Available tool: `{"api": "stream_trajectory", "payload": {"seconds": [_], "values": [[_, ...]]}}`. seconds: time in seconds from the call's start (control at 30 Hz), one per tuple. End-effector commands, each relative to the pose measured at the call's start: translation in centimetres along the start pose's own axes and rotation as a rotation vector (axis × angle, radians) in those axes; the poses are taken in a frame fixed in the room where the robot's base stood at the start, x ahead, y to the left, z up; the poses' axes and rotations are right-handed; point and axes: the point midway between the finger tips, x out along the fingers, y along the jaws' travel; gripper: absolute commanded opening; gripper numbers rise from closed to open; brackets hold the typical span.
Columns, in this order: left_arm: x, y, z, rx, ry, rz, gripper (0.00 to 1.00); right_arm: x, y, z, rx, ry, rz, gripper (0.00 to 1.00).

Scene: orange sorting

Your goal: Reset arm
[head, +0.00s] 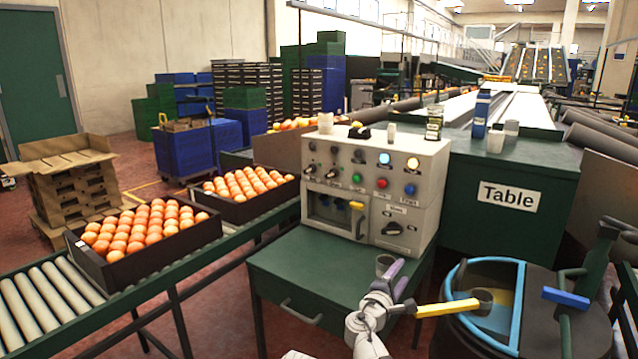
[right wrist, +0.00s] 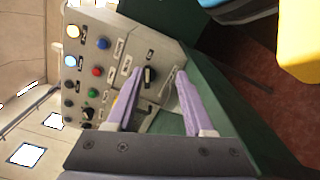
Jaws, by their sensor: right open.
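My right gripper (head: 398,272) is open with nothing between its purple-grey fingers. It is above the small green table (head: 300,268), in front of the lower right of the control panel (head: 425,170). In the right wrist view, the gripper's two fingers (right wrist: 160,75) stand apart, with a black rotary knob (right wrist: 150,75) of the panel seen between them. I cannot tell how far the fingertips are from the panel. My left gripper is not in view.
Black crates of oranges (head: 150,262) sit on the roller conveyor (head: 45,302) at left. A large green table (head: 505,225) stands behind.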

Motion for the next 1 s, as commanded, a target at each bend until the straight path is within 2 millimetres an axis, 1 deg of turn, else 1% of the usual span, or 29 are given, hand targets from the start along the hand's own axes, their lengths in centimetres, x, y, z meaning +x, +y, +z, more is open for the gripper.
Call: {"api": "stream_trajectory", "payload": {"seconds": [0.37, 0.47, 0.57, 0.67, 0.77, 0.83, 0.87, 0.9, 0.97, 1.0], "values": [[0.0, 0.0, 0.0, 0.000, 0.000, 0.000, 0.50, -1.7, -3.3, 0.6, 0.155, -0.038, -0.148, 0.53], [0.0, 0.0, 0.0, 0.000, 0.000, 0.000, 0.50, -2.6, -4.8, 0.8, 0.217, -0.054, -0.215, 0.53], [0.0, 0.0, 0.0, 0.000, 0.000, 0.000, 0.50, -3.8, -6.7, 0.8, 0.289, -0.075, -0.301, 0.53], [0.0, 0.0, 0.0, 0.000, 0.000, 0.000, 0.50, -5.6, -9.1, 0.8, 0.371, -0.101, -0.410, 0.53], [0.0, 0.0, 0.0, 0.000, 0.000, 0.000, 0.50, -8.2, -11.9, 0.4, 0.461, -0.134, -0.552, 0.53], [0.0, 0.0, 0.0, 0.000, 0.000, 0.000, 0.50, -10.8, -14.2, 0.0, 0.529, -0.162, -0.681, 0.53], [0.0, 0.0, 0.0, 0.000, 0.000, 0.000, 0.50, -12.1, -15.2, -0.3, 0.556, -0.175, -0.744, 0.53], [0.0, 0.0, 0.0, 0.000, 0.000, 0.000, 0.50, -14.0, -16.5, -0.7, 0.591, -0.193, -0.829, 0.53], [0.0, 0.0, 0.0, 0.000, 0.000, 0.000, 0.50, -16.9, -18.2, -1.3, 0.631, -0.219, -0.953, 0.53], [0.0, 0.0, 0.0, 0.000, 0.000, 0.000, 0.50, -18.7, -19.1, -1.6, 0.651, -0.234, -1.029, 0.53]]}}
